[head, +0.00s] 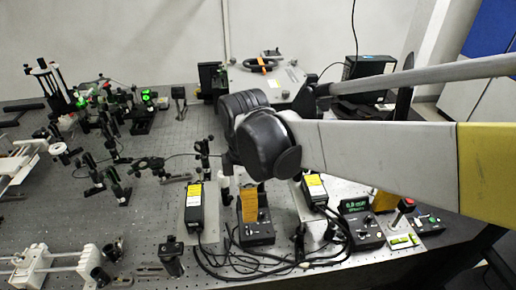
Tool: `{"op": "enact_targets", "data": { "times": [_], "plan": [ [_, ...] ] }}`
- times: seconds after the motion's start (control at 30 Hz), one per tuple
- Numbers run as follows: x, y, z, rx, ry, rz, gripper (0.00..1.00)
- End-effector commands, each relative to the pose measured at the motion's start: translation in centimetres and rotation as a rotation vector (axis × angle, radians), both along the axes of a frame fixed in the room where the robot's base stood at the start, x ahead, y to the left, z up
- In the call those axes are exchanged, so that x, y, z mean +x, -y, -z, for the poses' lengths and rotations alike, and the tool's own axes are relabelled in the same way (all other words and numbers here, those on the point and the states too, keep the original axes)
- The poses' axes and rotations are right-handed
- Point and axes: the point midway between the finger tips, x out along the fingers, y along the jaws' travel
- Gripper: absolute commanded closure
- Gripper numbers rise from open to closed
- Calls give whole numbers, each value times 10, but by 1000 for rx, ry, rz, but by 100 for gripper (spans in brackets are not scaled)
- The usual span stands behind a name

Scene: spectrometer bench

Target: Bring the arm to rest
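My arm (380,155) reaches in from the right side of the head view and ends in a bulky black joint (262,138) over the middle of the optical bench (160,225). My gripper cannot be made out; anything beyond the black joint is hidden behind it. I cannot see whether it is open or holds anything.
Several optic mounts (110,185) crowd the bench's left half, some with green lights. Black boxes with yellow labels (195,210), cables and a controller with a green display (355,208) stand below my arm. A large grey housing (270,82) stands behind it.

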Motion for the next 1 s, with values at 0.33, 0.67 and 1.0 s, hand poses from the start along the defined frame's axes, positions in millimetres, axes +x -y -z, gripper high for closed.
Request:
{"op": "enact_targets", "data": {
  "times": [0.33, 0.67, 1.0],
  "plan": [
    [0, 0, -22, 0, 0, 0, 59],
    [1, 20, -28, 20, 29, 108, 59],
    [-21, 168, -44, 260, 272, 1045, 59]
  ]
}}
